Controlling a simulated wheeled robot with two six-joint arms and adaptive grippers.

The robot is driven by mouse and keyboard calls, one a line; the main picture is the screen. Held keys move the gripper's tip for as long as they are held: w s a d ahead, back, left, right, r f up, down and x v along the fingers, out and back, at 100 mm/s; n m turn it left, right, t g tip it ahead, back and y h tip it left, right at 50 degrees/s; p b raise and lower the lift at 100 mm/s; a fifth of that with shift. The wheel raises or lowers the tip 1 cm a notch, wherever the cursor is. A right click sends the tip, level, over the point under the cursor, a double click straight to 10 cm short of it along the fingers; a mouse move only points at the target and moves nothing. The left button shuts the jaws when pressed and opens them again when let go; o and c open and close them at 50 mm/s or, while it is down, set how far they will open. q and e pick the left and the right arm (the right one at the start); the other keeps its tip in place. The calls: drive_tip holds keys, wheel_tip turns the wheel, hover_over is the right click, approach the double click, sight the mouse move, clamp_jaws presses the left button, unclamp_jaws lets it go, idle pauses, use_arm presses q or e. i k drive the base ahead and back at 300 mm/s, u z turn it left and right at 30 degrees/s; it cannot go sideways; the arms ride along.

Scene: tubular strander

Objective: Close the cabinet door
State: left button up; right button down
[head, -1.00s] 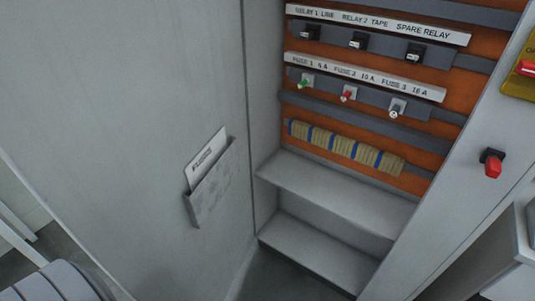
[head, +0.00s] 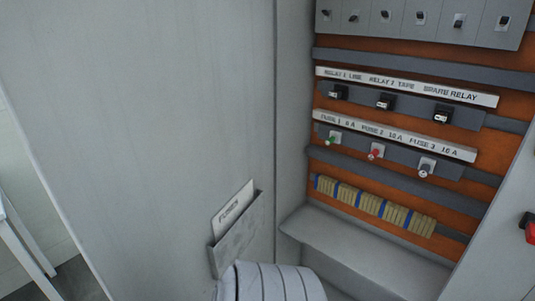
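The cabinet door (head: 140,130) is a large light-grey panel filling the left of the head view. It stands open, with its hinge side along the cabinet's left edge, and its inner face is toward me. A grey pocket (head: 238,236) with a white card (head: 233,208) is fixed to that face. The cabinet (head: 395,130) is open beside it, with an orange back panel. A light-grey ribbed part of my arm shows at the bottom, in front of the door's lower part near the pocket. Neither gripper is in view.
Inside the cabinet are switches (head: 385,17), relays (head: 385,101), fuses (head: 376,151) and a terminal strip (head: 373,204), above a grey ledge (head: 365,245). A red-and-black knob (head: 530,229) is at the right edge. A white frame (head: 25,240) stands beyond the door's left edge.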

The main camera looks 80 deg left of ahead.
sight(139, 121)
drive_tip(key=k, duration=2.3)
drive_tip(key=u, duration=1.5)
drive_tip(key=i, duration=1)
drive_tip(key=z, duration=1.45)
